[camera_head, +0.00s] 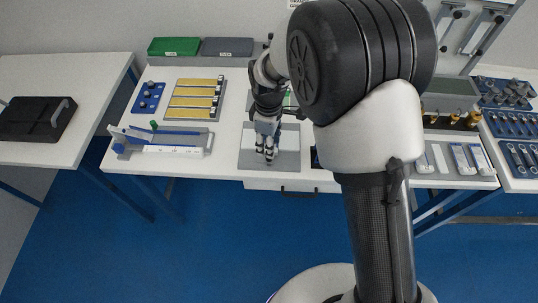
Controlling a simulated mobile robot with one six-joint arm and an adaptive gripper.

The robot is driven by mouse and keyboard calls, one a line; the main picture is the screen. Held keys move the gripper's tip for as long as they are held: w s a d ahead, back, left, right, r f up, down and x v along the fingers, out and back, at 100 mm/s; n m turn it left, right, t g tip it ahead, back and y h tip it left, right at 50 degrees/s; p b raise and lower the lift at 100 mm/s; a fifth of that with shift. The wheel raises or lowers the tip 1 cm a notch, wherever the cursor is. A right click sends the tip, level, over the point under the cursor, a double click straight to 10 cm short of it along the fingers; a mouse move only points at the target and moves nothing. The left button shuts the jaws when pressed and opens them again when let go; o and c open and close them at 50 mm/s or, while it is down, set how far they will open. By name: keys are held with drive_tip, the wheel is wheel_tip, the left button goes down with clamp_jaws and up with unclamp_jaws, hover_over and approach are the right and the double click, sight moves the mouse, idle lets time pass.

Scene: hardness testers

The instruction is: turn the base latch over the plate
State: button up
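My gripper (265,154) points down over a grey plate (288,161) on the middle table. Its fingers look close together, but the view is too small to show whether they are open or shut. I cannot tell if they touch anything on the plate. No base latch can be made out for certain. A blue and grey bench device (185,141) with a long base, a white strip and a green knob (154,125) stands left of my gripper, apart from it. My arm hides the area just right of the gripper.
A tray with yellow bars (195,99) and a blue tray with dark knobs (148,97) lie behind the device. Green (174,46) and grey (227,47) boxes stand at the back. A black case (36,119) lies on the left table. Tool trays fill the right.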

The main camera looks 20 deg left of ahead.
sight(265, 158)
wheel_tip(265, 158, down, 6)
drive_tip(key=shift+f+b, duration=0.2)
drive_tip(key=shift+b, duration=0.55)
clamp_jaws()
